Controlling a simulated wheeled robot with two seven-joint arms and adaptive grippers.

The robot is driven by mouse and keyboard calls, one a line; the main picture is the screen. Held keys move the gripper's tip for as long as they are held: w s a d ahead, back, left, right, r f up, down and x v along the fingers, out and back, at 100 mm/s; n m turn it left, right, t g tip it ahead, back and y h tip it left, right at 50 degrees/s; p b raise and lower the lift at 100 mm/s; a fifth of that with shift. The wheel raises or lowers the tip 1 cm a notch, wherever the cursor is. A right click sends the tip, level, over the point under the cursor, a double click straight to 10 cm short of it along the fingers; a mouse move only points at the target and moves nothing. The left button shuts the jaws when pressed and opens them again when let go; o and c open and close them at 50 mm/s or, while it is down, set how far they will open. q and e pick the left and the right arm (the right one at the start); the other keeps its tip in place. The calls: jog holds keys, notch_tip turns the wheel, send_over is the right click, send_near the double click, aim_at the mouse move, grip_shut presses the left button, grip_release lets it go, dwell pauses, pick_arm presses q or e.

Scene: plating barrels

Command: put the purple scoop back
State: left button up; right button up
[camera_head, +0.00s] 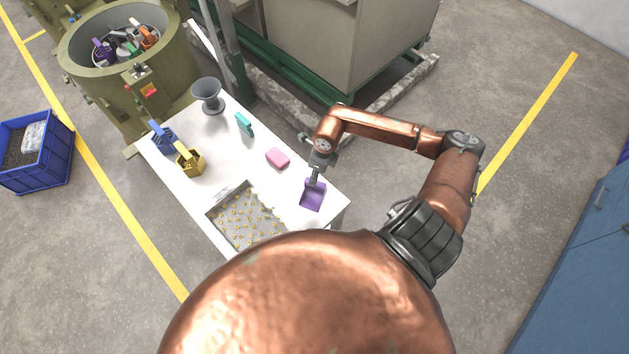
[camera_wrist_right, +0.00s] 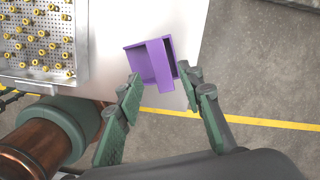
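The purple scoop (camera_head: 312,195) is at the right end of the white table, near its edge. It also shows in the right wrist view (camera_wrist_right: 146,64), with its narrow raised handle toward the right side of its pan. My right gripper (camera_head: 316,172) points down at the scoop from above. In the wrist view its two fingers (camera_wrist_right: 158,88) are spread apart, with the scoop between and just beyond the fingertips. I see a gap beside the handle, so it does not look gripped. My left gripper is not in view.
The white table (camera_head: 217,153) also holds a grey perforated tray of small brass parts (camera_head: 247,218), a pink block (camera_head: 277,158), a teal object (camera_head: 244,124), a grey funnel (camera_head: 207,95), and yellow (camera_head: 190,161) and blue (camera_head: 162,137) scoops. An olive barrel (camera_head: 125,66) stands behind.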

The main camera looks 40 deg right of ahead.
jog(key=shift+s+d+r, duration=0.1)
jog(key=shift+s+r, duration=0.05)
jog(key=shift+r, duration=0.85)
jog(key=shift+s+r, duration=0.1)
jog(key=shift+r, duration=0.9)
